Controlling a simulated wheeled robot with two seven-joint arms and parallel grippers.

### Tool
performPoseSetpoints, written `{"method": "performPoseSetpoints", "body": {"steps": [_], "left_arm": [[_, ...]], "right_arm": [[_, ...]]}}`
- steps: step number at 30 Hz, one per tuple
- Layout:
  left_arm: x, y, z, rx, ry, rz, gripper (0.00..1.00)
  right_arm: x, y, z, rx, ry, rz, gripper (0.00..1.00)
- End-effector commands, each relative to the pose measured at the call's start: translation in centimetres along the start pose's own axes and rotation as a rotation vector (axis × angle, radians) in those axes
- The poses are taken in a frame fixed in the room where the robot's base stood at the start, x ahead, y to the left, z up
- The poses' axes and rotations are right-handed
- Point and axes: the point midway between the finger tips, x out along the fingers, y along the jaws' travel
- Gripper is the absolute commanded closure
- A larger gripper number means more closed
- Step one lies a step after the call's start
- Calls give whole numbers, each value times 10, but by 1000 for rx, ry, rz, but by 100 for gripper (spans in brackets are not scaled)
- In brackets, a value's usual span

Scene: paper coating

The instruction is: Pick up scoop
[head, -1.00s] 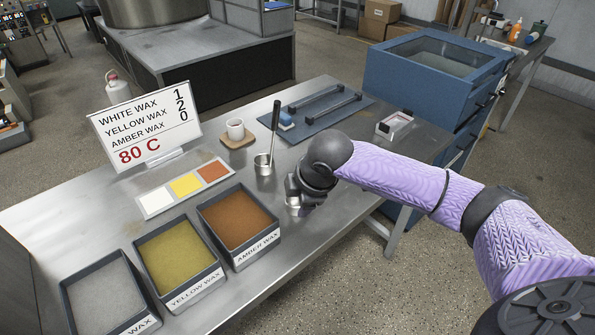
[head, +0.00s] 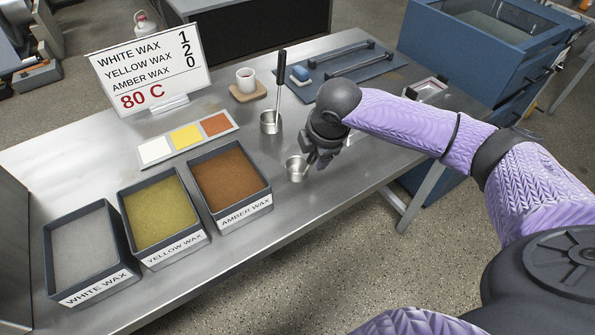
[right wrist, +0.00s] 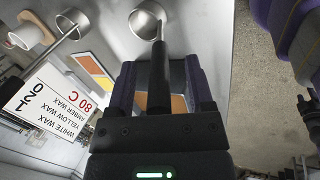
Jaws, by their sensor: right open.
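The scoop is a small metal cup with a black handle. My right gripper (head: 320,157) is just right of the cup, low over the table. In the right wrist view the scoop's cup (right wrist: 145,18) lies beyond the fingertips. Its black handle (right wrist: 159,82) runs between the open fingers (right wrist: 160,75); I cannot tell whether they touch it. My left gripper is not in view.
Another metal cup (head: 269,122) with an upright black handle stands behind. A mug (head: 245,78) on a coaster, a wax sign (head: 150,72), a colour card (head: 186,138) and the white, yellow and amber wax trays (head: 270,200) stand left. A blue board (head: 345,72) lies behind.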

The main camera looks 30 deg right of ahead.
Motion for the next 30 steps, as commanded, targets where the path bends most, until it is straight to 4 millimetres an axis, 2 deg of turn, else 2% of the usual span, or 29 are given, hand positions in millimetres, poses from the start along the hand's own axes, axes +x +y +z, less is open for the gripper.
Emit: {"method": "performPoseSetpoints", "body": {"steps": [4,5,14,27,30], "left_arm": [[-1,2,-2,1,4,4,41],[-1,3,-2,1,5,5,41],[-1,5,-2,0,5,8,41],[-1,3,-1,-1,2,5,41],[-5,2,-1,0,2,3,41]], "right_arm": [[-1,0,0,0,0,1,33],[-1,0,0,0,0,1,37],[-1,0,0,1,0,0,100],[-2,1,0,1,0,1,100],[-12,5,0,1,0,4,100]]}}
